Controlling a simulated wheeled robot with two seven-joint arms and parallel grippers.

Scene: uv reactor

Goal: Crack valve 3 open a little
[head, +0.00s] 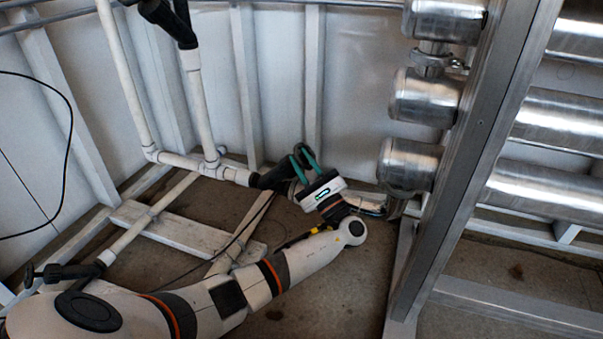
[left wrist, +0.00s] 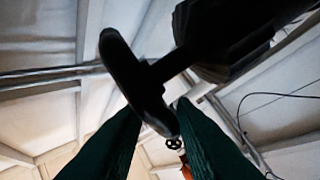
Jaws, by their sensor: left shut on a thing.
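A black valve (head: 272,178) sits at the end of the white pipe run, low near the wall. My left gripper (head: 301,157) is at its right end, with its teal fingers around the valve's dark handle. In the left wrist view, the black T-shaped handle (left wrist: 132,78) lies between the two green fingers (left wrist: 155,108), and its lower end is between their tips. The gripper is shut on this handle. No number shows on the valve, and I cannot tell how far it is turned. My right gripper is not in view.
Steel cylinders (head: 408,165) and a metal frame post (head: 480,130) stand close to the right of my left wrist. Another black valve (head: 65,272) is at lower left, and one (head: 170,20) is at the top. White pipes (head: 125,75) run along the wall.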

